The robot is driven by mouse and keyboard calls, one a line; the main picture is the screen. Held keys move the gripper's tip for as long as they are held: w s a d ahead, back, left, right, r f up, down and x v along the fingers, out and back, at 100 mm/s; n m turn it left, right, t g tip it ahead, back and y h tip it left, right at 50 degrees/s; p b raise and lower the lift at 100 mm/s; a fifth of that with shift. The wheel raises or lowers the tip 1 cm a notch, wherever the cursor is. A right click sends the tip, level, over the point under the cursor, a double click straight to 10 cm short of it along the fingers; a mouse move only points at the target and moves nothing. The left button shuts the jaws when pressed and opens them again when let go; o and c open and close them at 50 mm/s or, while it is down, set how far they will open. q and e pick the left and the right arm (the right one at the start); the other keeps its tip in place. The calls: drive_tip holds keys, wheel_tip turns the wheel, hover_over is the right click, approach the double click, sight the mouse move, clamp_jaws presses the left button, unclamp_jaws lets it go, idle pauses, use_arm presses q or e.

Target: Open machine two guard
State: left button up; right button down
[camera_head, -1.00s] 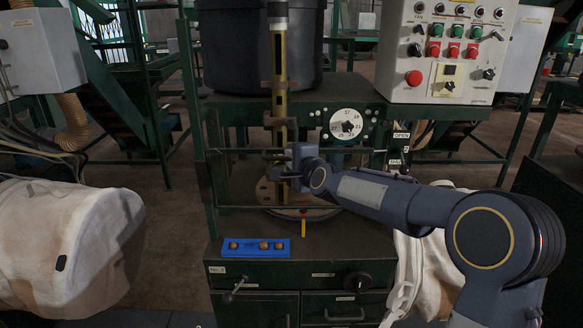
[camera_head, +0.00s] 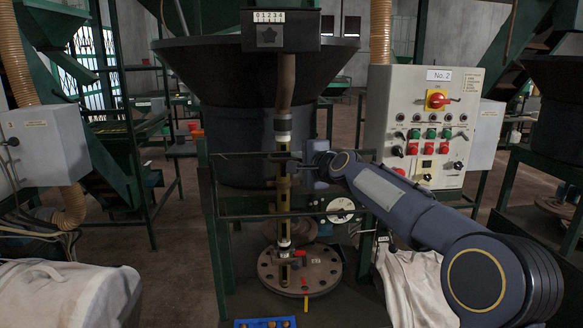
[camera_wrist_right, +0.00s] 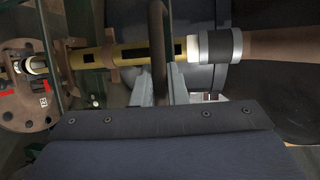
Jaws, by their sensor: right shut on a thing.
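The machine two guard (camera_head: 240,155) is a dark green barred frame across the front of the machine. It stands raised, above the round brown flange plate (camera_head: 325,272), which shows uncovered below it. The exact contact is partly hidden by the gripper's body. My left gripper is not in view.
The control panel (camera_head: 430,130) marked No. 2 stands right of the guard. A black hopper (camera_head: 205,65) and a yellow tube (camera_head: 283,190) are behind it. A blue tray (camera_head: 242,323) lies at the front edge.

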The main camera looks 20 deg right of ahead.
drive_tip(key=shift+r, duration=0.45)
drive_tip(key=c, duration=1.5)
unclamp_jaws()
drive_tip(key=shift+o, duration=0.2)
drive_tip(key=a+b+v, duration=0.1)
drive_tip(key=v, duration=0.6)
drive_tip(key=shift+s+d+b, duration=0.35)
drive_tip(key=shift+s+d, duration=0.1)
drive_tip(key=s+a+f+n+g, duration=0.3)
drive_tip(key=s+f+n, duration=0.2)
drive_tip(key=s+f, duration=0.4)
drive_tip(key=s+a+f+n+g+y, duration=0.1)
drive_tip(key=s+a+f+n+g, duration=0.2)
drive_tip(key=s+f, duration=0.7)
drive_tip(key=s+a+f+n+g, duration=0.4)
drive_tip(key=s+f+n, duration=0.4)
drive_tip(key=s, duration=1)
drive_tip(key=shift+s+a+f+y, duration=0.4)
drive_tip(key=shift+a+f, duration=0.2)
drive_tip(key=shift+f, duration=0.25)
